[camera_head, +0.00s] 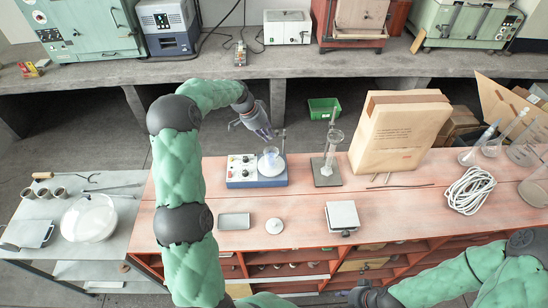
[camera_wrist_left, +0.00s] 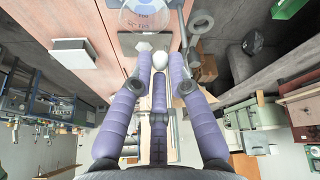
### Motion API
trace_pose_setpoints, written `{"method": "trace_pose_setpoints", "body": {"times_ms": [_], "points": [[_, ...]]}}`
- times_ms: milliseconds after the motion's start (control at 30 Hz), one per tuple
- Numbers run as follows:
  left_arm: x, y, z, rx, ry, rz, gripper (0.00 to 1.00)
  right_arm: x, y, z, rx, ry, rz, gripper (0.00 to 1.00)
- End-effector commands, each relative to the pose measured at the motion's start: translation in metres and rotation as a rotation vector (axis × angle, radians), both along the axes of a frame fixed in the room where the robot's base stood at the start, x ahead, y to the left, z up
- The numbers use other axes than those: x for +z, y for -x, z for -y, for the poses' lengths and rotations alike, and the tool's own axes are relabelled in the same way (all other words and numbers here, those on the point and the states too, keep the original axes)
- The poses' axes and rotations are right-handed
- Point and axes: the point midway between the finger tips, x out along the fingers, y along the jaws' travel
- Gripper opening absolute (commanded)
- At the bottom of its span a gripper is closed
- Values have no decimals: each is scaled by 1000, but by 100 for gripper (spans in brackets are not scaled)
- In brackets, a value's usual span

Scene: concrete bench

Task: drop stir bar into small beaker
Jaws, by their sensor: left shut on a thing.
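My left gripper (camera_head: 270,136) reaches in over the back of the red bench, close above the small beaker (camera_head: 271,155) and slightly behind it. In the left wrist view my left gripper (camera_wrist_left: 160,68) is shut on the stir bar (camera_wrist_left: 160,60), a small white rounded piece between the fingertips. The stir bar is too small to make out in the head view. The clear beaker stands upright on the blue and white stirrer (camera_head: 243,172). My right gripper (camera_head: 370,296) is low at the bottom edge, partly cut off, and its jaws are unclear.
A stand with glassware (camera_head: 328,170) and a tall paper bag (camera_head: 399,135) are right of the stirrer. A grey tray (camera_head: 234,221), a small white dish (camera_head: 274,226) and a pale block (camera_head: 342,216) lie in front. Coiled white rope (camera_head: 470,190) lies right.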

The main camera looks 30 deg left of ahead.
Motion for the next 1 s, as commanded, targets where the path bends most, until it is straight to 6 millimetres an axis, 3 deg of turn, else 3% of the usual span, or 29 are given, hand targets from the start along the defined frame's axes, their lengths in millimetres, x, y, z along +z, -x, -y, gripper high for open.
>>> {"method": "trace_pose_setpoints", "body": {"times_ms": [267,600,967,1000], "points": [[-18,0,0,2,0,0,6,-7,1,0,0,0,-1,40],[-54,1,0,1,0,-1,6,-18,0,0,0,0,-1,40],[-59,0,0,0,-1,0,6,-19,0,0,0,0,0,40],[-59,0,0,0,-1,0,24,-19,0,0,0,0,0,40]]}}
